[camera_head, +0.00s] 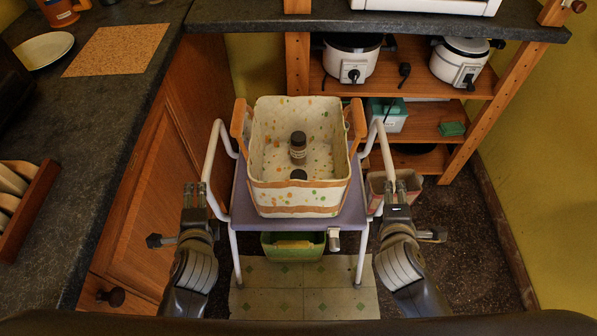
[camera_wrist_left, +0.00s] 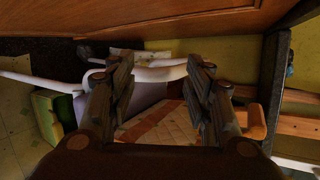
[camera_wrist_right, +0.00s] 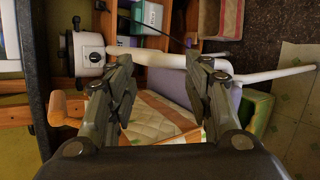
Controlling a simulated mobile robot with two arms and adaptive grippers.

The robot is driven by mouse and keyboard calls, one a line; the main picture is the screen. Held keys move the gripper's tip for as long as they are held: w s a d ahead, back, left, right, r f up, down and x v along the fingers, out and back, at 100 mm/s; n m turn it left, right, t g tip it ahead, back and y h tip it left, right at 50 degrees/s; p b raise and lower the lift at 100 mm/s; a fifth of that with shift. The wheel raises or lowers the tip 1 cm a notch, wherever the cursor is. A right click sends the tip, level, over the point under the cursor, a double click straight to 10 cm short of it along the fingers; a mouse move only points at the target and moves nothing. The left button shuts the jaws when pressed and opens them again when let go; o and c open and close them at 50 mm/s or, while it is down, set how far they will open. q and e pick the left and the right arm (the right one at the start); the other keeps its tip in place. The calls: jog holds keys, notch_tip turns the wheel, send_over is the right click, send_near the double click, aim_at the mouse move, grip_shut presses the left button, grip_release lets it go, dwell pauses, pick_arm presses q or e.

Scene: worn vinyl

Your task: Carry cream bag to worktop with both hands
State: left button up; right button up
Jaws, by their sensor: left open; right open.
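The cream bag (camera_head: 300,197) is an open box-shaped bag with orange and green spots, tan bands and an orange handle on its left and right sides. It stands upright on a purple-seated chair (camera_head: 240,205) with white arm rails. A dark-capped jar (camera_head: 298,148) and another dark round top (camera_head: 298,175) show inside it. My left gripper (camera_head: 194,190) is open and empty left of the bag, by the left rail. My right gripper (camera_head: 396,187) is open and empty to the right, by the right rail. The wrist views show the bag beyond the left jaws (camera_wrist_left: 160,125) and right jaws (camera_wrist_right: 165,115).
The dark worktop (camera_head: 100,120) runs along the left with a cork mat (camera_head: 110,50), a plate (camera_head: 43,50), a mug (camera_head: 60,10) and a wooden rack (camera_head: 32,205). Shelves behind hold white cookers (camera_head: 352,60). A green bin (camera_head: 292,245) sits under the chair.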

pick_arm(q)
jog(key=w+d+r+m+t, duration=0.2)
jog(key=w+r+m+t, duration=0.1)
jog(key=r+m, duration=0.25)
pick_arm(e)
jog(key=w+a+r+n+t, duration=0.2)
jog(key=w+r+n+t, duration=0.1)
jog(key=r+n, duration=0.3)
jog(key=n+t+y, duration=0.3)
jog(key=n+t, duration=0.1)
jog(key=n, duration=0.7)
send_near(359, 113)
jog(key=shift+s+d+f, duration=0.25)
jog(key=shift+s+d, duration=0.25)
jog(key=shift+d, duration=0.05)
pick_arm(q)
jog(key=m+t+h, duration=0.3)
jog(key=m+h, duration=0.1)
jog(key=m, duration=0.9)
send_near(239, 121)
notch_tip(239, 121, down, 3)
jog(key=w, duration=0.2)
pick_arm(e)
jog(key=shift+w+a+r+n, duration=0.1)
jog(key=shift+a+r+n, duration=0.05)
jog(key=shift+a+n, duration=0.3)
pick_arm(q)
jog(key=shift+s+a+r, duration=0.1)
jog(key=shift+a+r, duration=0.1)
jog(key=shift+a, duration=0.1)
